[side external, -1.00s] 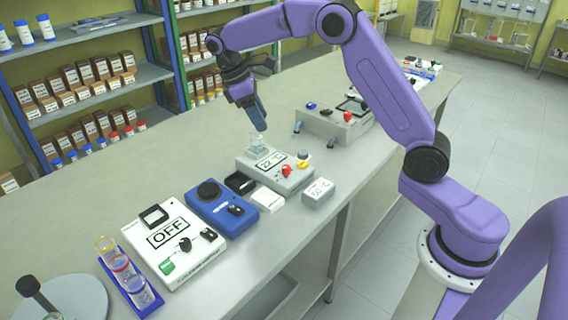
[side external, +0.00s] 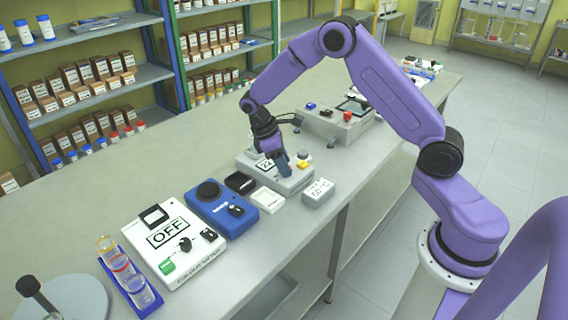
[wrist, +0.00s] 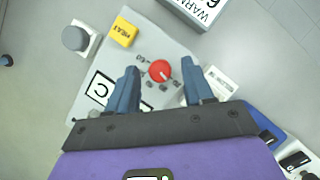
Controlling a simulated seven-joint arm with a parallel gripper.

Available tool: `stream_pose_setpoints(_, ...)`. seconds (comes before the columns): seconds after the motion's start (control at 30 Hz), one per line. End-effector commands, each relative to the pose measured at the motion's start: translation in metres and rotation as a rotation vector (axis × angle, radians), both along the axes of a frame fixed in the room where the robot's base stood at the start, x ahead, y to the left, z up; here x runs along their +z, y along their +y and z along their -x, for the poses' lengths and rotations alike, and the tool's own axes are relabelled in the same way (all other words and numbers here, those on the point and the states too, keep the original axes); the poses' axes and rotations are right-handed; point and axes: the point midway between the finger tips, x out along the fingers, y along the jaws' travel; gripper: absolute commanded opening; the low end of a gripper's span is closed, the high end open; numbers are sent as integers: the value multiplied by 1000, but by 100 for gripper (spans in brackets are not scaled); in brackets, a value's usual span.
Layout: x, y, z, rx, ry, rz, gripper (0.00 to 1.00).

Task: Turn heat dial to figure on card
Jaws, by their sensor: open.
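The heater (side external: 290,185) is a grey box on the bench, with a red dial (wrist: 160,70) and a yellow HEAT button (wrist: 123,31). The button also shows in the side view (side external: 303,164). The heater's display (side external: 265,166) is partly covered by my gripper; "22" can be made out. My gripper (wrist: 159,66) is open above the heater, its fingers on either side of the red dial, with a gap to each. In the side view it hides the dial. The card block (side external: 318,192) stands beside the heater; the wrist view shows "WARM" and part of a figure like 6.
A white box (side external: 267,200), a black box (side external: 240,183) and a blue device (side external: 221,208) stand left of the heater. A white device reading OFF (side external: 170,236) is further left. Another grey device (side external: 335,122) stands behind. A grey knob (wrist: 75,37) lies near the HEAT button.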

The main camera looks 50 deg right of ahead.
Motion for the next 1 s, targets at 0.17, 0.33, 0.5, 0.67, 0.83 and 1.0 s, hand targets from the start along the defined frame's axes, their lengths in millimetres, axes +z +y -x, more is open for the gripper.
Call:
stream_pose_setpoints(0.17, -6, -2, 2, 0, 0, 0, 52)
stream_pose_setpoints(0.33, -6, -1, 2, 0, 0, 0, 52)
stream_pose_setpoints(0.5, -5, -1, 2, 0, 0, 0, 9)
stream_pose_setpoints(0.67, -5, -1, 2, 0, 0, 0, 0)
stream_pose_setpoints(0.83, -5, -1, 2, -20, 0, 0, 0)
stream_pose_setpoints(1.0, -5, -1, 1, -85, 0, 0, 0)
